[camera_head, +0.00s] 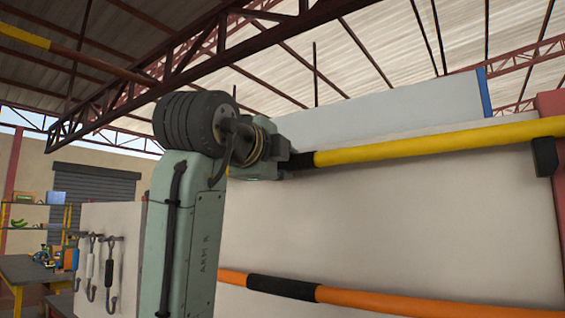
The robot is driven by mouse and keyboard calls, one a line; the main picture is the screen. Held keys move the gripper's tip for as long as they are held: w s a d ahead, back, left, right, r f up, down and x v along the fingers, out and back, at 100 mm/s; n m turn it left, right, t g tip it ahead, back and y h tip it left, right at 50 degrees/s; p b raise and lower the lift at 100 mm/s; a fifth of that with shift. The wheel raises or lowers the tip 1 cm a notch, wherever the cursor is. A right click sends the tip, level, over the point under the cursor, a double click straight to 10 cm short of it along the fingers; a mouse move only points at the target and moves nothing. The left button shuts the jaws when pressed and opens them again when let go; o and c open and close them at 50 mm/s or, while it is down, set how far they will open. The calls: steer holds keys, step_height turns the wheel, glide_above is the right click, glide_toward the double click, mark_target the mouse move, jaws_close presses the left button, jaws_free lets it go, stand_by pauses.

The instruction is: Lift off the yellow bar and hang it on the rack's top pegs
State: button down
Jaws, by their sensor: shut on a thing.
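The yellow bar (430,146) runs across the right half of the head view, in front of a pale panel, and leaves the picture at the right edge. Its left end meets a black section, where my gripper (291,163) is shut on it. My arm hides the bar further left, and the fingertips are hardly visible. A black peg or bracket (545,157) shows right under the bar near the right edge. Whether the bar touches it I cannot tell.
An orange bar (400,301) with a black grip section (283,288) runs lower across the panel (400,220). At left, hooks with handles (110,270) hang on a board, beside a workbench (30,270) and shelf. A yellow-and-brown beam (60,48) crosses overhead.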

steer(key=shift+f+b, duration=0.55)
steer(key=shift+f, duration=0.3)
stand_by(0.3)
steer(key=c, duration=1.3)
jaws_free()
steer(key=v, duration=1.2)
